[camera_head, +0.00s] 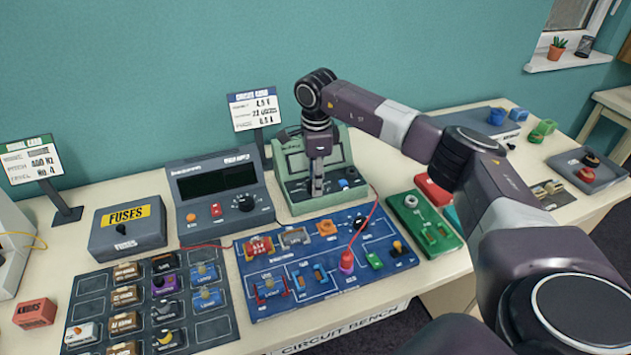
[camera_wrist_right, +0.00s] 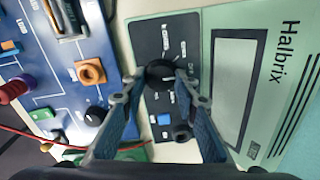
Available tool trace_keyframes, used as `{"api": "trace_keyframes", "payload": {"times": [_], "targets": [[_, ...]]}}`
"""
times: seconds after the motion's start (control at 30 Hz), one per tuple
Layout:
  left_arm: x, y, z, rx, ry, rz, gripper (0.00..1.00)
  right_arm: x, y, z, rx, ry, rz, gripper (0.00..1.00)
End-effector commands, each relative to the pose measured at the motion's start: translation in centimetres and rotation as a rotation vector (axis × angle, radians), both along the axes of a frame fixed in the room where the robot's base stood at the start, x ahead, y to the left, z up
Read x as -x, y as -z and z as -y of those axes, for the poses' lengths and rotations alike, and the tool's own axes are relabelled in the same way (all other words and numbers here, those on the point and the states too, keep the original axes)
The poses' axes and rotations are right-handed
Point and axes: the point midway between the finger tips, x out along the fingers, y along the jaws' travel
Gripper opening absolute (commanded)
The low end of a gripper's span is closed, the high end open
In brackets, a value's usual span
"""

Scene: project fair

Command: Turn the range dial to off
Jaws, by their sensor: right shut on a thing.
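The pale green Halbrix meter (camera_head: 297,205) stands at the back middle of the bench. Its black round range dial (camera_wrist_right: 160,73) sits on a dark panel with white markings in the right wrist view. My right gripper (camera_head: 317,190) comes down in front of the meter and hides the dial in the head view. In the wrist view the right gripper (camera_wrist_right: 159,84) has a fingertip on each side of the dial and is shut on it. The markings are too small to read. My left gripper is not in view.
A blue circuit board (camera_head: 330,289) lies just in front of the meter, with a red lead (camera_head: 367,222) arching over it. A blue button (camera_wrist_right: 163,119) and a dark socket (camera_wrist_right: 182,132) are beside the dial.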

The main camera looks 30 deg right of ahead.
Motion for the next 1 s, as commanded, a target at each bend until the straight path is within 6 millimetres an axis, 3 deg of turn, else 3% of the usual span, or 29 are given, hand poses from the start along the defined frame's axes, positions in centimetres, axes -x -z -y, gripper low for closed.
{"api": "trace_keyframes", "payload": {"times": [0.3,0.33,0.5,0.8,1.0], "targets": [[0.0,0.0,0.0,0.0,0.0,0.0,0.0,-0.1,-0.2,0.0,0.0,0.0,0.004,0.03],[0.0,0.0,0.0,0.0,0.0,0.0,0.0,-0.1,-0.2,0.0,0.0,0.0,0.004,0.29],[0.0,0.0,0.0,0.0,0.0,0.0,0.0,-0.1,-0.1,0.0,-0.001,0.0,0.004,0.45],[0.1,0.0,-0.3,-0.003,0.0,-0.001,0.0,-0.1,-0.3,0.0,0.0,0.0,0.002,0.45],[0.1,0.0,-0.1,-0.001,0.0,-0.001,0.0,0.0,-3.1,-0.1,0.0,0.0,0.007,0.45]]}}
